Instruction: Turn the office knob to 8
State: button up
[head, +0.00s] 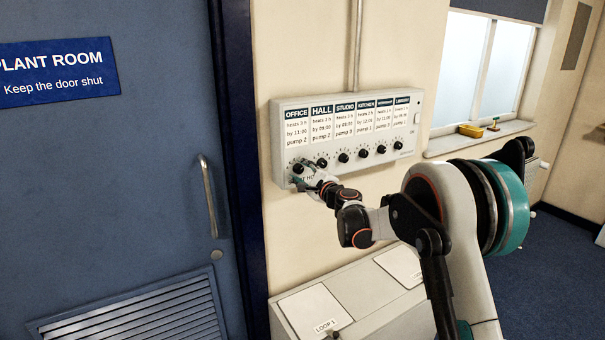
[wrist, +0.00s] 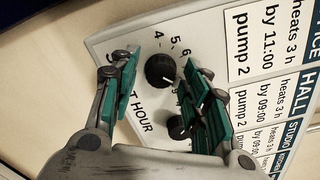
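The office knob (wrist: 160,70) is a round black dial on the white panel, with the numerals 4, 5 and 6 readable beside it in the wrist view. A small pale mark shows on its lower right edge; I cannot tell which number it points to. In the head view the knob (head: 298,168) sits under the OFFICE label at the panel's left end. My gripper (wrist: 160,62) is open, its green-padded fingers on either side of the knob with gaps showing. I cannot tell how deep the fingertips reach.
A second black knob (wrist: 178,128), under HALL, is close to the right finger. Further knobs (head: 362,153) line the panel (head: 410,120) to the right. A blue door (head: 110,180) is at left; a white cabinet (head: 350,300) stands below.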

dwell(0.3)
jog(key=v, duration=1.2)
